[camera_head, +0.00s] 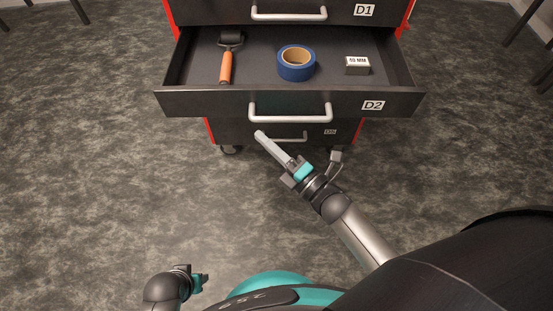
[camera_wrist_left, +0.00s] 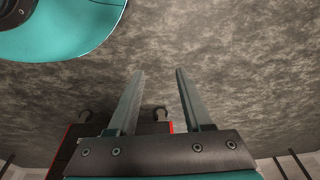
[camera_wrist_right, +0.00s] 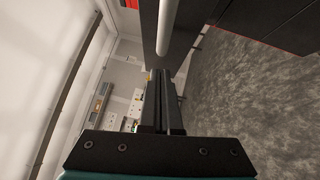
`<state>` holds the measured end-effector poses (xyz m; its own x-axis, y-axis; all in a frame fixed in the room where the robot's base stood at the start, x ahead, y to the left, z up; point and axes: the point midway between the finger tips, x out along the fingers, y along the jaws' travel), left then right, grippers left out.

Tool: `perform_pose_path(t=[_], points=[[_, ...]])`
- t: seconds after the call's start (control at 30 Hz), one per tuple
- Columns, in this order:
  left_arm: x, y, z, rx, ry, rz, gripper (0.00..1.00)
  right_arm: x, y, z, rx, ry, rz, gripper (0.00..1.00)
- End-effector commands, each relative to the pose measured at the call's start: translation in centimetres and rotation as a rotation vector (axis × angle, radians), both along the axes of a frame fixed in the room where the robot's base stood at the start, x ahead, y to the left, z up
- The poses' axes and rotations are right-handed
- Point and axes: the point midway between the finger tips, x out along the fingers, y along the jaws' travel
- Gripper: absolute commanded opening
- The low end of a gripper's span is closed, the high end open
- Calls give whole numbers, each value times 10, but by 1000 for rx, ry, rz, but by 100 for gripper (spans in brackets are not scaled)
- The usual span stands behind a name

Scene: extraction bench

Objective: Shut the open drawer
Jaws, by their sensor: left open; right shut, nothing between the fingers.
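The open drawer, labelled D2 (camera_head: 210,103), is pulled out of a dark cabinet with red edges. A pale bar handle (camera_head: 290,119) runs across its front. My right gripper (camera_head: 260,134) is shut and empty, its tips near the left end of this handle in the picture; I cannot tell if they touch. In the right wrist view, the shut fingers (camera_wrist_right: 163,78) point toward a dark front panel and a pale bar handle (camera_wrist_right: 168,28). My left gripper (camera_head: 203,281) is low, near my base, away from the drawer. Its fingers (camera_wrist_left: 158,90) are open and empty in the left wrist view.
Drawer D2 holds a roller with an orange handle (camera_head: 226,66), a blue tape roll (camera_head: 296,64) and a small labelled box (camera_head: 357,66). Drawer D1 (camera_head: 330,10) is above; another drawer (camera_head: 340,133) is below. Open grey floor (camera_head: 90,170) surrounds the cabinet.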

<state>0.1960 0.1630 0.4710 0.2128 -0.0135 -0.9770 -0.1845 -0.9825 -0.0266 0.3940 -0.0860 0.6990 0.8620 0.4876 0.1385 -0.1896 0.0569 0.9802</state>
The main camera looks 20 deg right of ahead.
Motion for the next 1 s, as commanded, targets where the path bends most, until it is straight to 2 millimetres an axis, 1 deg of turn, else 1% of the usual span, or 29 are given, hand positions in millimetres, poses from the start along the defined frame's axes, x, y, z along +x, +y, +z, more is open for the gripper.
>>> perform_pose_path(t=[0.1, 0.2, 0.63, 0.77, 0.87, 1.0], points=[[2, -2, 4, -3, 0, 0, 50, 12, -3, 2, 2, 0, 1, 0], [2, -3, 7, -3, 1, 1, 50, 16, -4, 3, 2, 1, 1, 0], [3, -3, 8, -3, 0, 1, 50, 18, -5, 3, 2, 2, 1, 0], [3, -3, 7, -3, 2, 1, 50, 24, -7, 3, 2, 1, 1, 0], [9, -5, 17, -8, -17, 3, 50, 34, -10, 2, 0, 0, 0, 0], [19, -7, 31, -12, -42, 3, 50, 57, -17, 2, -1, -3, 0, 0]])
